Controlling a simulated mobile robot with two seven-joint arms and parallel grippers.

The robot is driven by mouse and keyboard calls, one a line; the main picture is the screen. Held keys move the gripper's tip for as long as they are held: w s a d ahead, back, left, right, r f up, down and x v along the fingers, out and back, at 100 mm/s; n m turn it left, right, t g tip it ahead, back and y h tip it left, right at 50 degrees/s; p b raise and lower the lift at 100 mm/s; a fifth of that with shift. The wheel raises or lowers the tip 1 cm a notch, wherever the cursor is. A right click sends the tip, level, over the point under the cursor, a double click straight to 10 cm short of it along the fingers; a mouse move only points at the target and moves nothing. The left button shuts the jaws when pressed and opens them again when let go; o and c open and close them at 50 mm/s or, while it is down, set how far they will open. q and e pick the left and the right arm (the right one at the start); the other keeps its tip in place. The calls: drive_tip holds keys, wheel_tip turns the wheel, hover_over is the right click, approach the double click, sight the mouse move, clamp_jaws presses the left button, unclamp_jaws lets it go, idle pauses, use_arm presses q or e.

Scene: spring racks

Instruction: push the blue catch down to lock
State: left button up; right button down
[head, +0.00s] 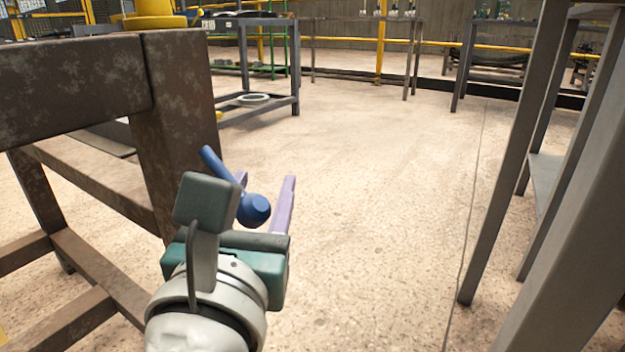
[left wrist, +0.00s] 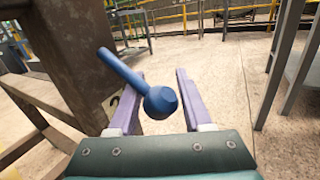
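The blue catch is a rod with a round knob (head: 255,209) at its lower right end. Its upper left end meets the face of a rusty brown post (head: 180,120), and it slants downward toward me. In the left wrist view the knob (left wrist: 160,102) overlaps the space between the fingers, closer to the left one. My left gripper (head: 266,180) has two pale purple fingers spread wide apart with nothing clamped between them. I cannot tell whether the knob touches a finger. My right gripper is not in view.
The post belongs to a heavy brown frame (head: 75,92) on the left, with low rails. Grey metal legs (head: 490,150) of a rack stand on the right. The concrete floor (head: 370,180) between is clear. A grey table (head: 297,60) stands farther back.

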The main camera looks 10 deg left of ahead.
sight(249, 221)
use_arm(q)
drive_tip(key=shift+o, duration=1.1)
drive_tip(key=s, duration=0.3)
drive_tip(key=s+d+p, duration=0.1)
drive_tip(key=s, duration=0.6)
drive_tip(key=shift+d+f, duration=0.15)
drive_tip(key=shift+w, duration=0.1)
